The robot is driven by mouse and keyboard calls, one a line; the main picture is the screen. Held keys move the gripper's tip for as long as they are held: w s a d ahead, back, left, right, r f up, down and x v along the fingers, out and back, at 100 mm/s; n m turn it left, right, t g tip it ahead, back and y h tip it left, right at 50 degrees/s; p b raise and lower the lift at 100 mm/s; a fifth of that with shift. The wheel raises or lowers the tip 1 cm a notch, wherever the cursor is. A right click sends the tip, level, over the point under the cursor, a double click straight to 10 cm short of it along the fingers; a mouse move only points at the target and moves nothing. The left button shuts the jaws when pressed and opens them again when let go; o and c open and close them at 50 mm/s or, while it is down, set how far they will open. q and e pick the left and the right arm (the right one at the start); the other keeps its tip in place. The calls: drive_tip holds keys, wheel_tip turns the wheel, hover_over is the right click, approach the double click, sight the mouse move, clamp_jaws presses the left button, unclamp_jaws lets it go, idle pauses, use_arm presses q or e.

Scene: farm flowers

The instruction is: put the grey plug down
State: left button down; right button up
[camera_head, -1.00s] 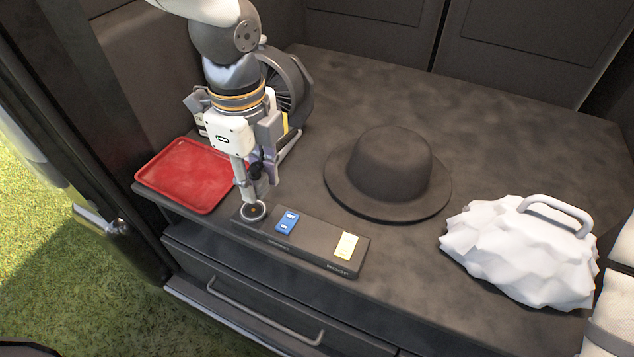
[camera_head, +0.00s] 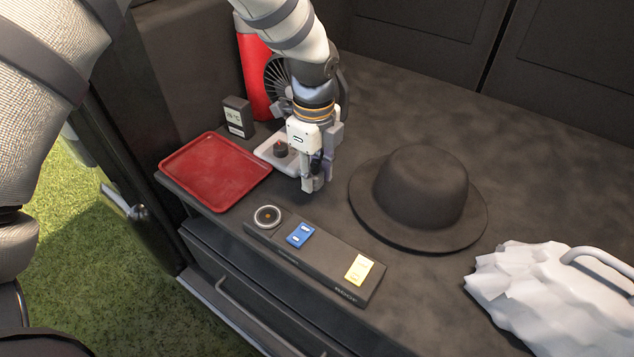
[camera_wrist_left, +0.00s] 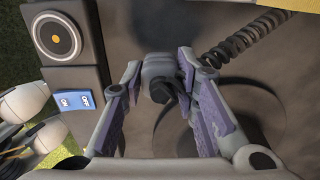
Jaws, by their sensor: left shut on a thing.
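My left gripper (camera_head: 314,186) is above the dark worktop, between the red tray and the black hat. In the left wrist view, its two fingers are shut on the grey plug (camera_wrist_left: 160,72), a short dark grey piece. In the head view the fingers mostly hide the plug. The black panel (camera_head: 315,262) lies in front of the gripper, with a round ringed socket (camera_head: 267,216) at its left end. The socket is uncovered and apart from the plug; it also shows in the left wrist view (camera_wrist_left: 58,38). My right gripper is out of view.
A black hat (camera_head: 420,195) is close at right, a white lumpy bag (camera_head: 540,295) farther right. The panel carries blue (camera_head: 301,234) and yellow (camera_head: 359,268) switches. Open worktop lies behind the hat.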

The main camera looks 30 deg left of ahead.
sight(315, 188)
use_arm(q)
wheel_tip(315, 188, down, 3)
drive_tip(key=shift+f, duration=0.15)
drive_tip(key=shift+f, duration=0.5)
drive_tip(key=c, duration=1.2)
unclamp_jaws()
drive_tip(key=shift+c, duration=0.2)
